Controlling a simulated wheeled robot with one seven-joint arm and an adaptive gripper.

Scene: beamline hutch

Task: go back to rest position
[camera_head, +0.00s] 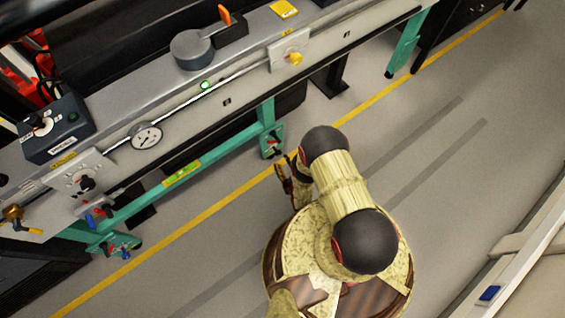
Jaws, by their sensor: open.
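My arm is folded over my body at the lower middle of the view, with pale yellow links and black round joints. My gripper (284,176) shows as small dark fingers at the left side of the arm, partly hidden behind it. It is open, and I see nothing between the fingers. It hangs over the floor near the yellow line, in front of the bench and apart from it.
A long grey bench (115,112) on green legs (404,45) runs along the upper left. It carries a dial gauge (146,136), a dark control box (55,128) and a round grey knob (191,48). A yellow line (203,218) marks the floor. Floor to the right is clear.

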